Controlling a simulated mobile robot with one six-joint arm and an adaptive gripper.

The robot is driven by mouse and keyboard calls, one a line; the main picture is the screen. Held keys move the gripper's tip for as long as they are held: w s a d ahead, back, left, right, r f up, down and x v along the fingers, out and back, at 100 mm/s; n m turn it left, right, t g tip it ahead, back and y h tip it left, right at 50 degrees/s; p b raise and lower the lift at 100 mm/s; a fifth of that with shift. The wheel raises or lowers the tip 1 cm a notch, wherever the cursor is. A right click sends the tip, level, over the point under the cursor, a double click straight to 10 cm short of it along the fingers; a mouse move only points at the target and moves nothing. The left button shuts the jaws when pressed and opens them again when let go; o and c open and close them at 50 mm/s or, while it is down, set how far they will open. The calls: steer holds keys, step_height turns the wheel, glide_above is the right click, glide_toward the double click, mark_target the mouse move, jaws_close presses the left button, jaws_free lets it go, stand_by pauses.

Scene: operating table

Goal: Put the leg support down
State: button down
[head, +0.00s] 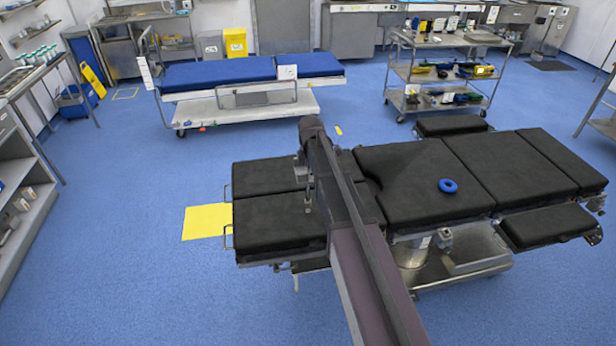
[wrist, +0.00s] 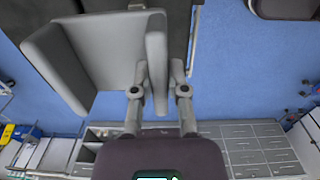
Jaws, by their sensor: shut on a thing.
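The grey leg support (wrist: 105,50), a trough-like shell with raised walls, fills the upper left of the wrist view. My gripper (wrist: 160,72) is shut on one of its walls, with a finger on each side of it. Blue floor shows around the leg support, so it appears held in the air. In the head view my arm reaches over the black operating table (head: 412,180). I cannot make out the leg support there, and my arm hides part of the table.
A blue ring (head: 447,185) lies on the table's black padding. A yellow sheet (head: 207,222) is on the floor at the table's left end. A blue-topped trolley (head: 220,72) and a loaded steel cart (head: 402,72) stand behind.

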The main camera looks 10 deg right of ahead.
steer(key=shift+f+b, duration=0.6)
steer(key=shift+b, duration=0.05)
steer(key=c, duration=0.6)
jaws_free()
steer(key=shift+c, duration=0.2)
steer(key=shift+r, duration=0.2)
step_height(320, 180, up, 13)
steer(key=p, duration=1.3)
steer(key=shift+s, duration=0.1)
